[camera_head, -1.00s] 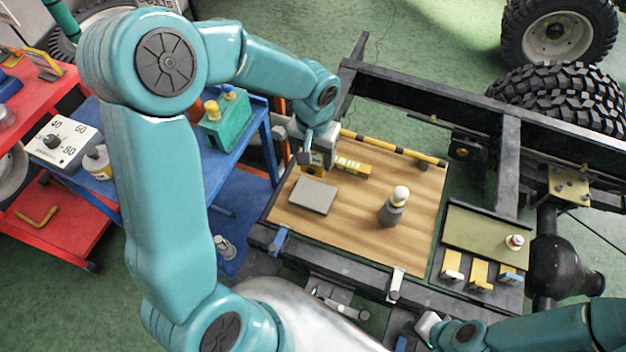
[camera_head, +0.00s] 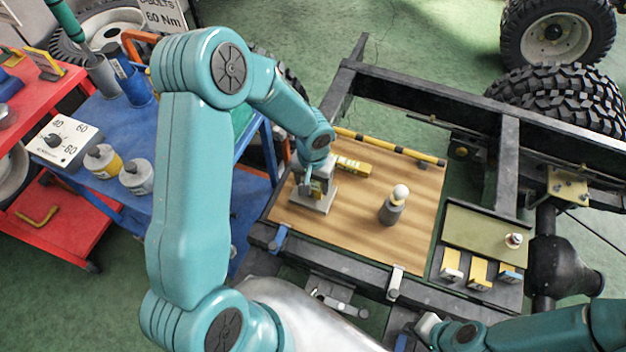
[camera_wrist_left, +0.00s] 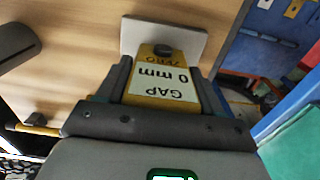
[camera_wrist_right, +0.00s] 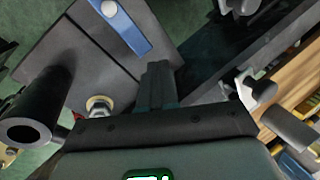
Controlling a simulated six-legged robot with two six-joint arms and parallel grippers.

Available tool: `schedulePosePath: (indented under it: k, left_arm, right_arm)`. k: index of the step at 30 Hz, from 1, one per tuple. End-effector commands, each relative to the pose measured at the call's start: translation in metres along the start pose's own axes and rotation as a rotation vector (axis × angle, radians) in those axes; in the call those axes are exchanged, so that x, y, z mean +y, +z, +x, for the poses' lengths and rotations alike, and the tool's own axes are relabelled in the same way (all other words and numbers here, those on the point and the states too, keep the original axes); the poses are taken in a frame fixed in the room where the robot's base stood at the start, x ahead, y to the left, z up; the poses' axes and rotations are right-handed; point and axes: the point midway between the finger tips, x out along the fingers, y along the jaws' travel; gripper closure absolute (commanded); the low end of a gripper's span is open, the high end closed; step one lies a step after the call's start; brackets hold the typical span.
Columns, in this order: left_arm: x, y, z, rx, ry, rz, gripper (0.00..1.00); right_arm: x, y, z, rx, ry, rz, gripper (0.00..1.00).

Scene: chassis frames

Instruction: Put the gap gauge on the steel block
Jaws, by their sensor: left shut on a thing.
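The gap gauge (camera_wrist_left: 163,85) is a yellow body with a white label reading "GAP 0 mm" and a dark knob. My left gripper (camera_head: 313,190) is shut on it; the two fingers clasp its sides in the left wrist view (camera_wrist_left: 165,85). The steel block (camera_head: 325,205) is a flat grey plate on the wooden board, and it also shows in the left wrist view (camera_wrist_left: 185,38). The gauge is over the block; I cannot tell whether they touch. My right gripper (camera_wrist_right: 158,85) is shut and empty, well away from the block.
The wooden board (camera_head: 350,225) lies on the dark chassis frame. A grey cylinder with a pale knob (camera_head: 392,208) stands on it. A yellow labelled bar (camera_head: 352,165) lies behind the block. A tray (camera_head: 485,232) with small parts is at right. A blue cart (camera_head: 180,140) is at left.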

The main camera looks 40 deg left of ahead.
Motion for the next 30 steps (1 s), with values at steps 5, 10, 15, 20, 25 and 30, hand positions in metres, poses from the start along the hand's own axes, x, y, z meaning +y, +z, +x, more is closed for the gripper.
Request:
schedulePosePath:
  k: [5,10,15,20,25,30]
  left_arm:
    - [0.000,0.000,0.003,0.000,0.000,0.000,0.18]
    - [0.000,0.000,0.002,0.000,0.000,0.000,0.09]
    - [0.000,0.000,0.001,0.000,0.000,0.000,0.09]
    - [0.000,-0.001,-0.016,0.005,-0.001,-0.001,0.09]
    - [0.000,-0.001,-0.056,0.007,0.001,-0.001,0.09]
    - [0.000,-0.001,-0.093,0.005,0.000,0.000,0.09]
  right_arm:
    - [0.001,0.000,0.004,0.000,0.000,0.000,1.00]
    - [0.001,0.000,0.004,0.000,0.000,0.000,1.00]
    - [0.001,0.000,0.002,0.000,0.000,0.000,1.00]
    - [0.000,0.000,0.000,0.000,0.000,0.000,1.00]
    - [0.001,0.000,0.002,0.000,0.000,0.000,1.00]
    - [0.002,0.000,0.004,0.000,0.000,0.000,1.00]
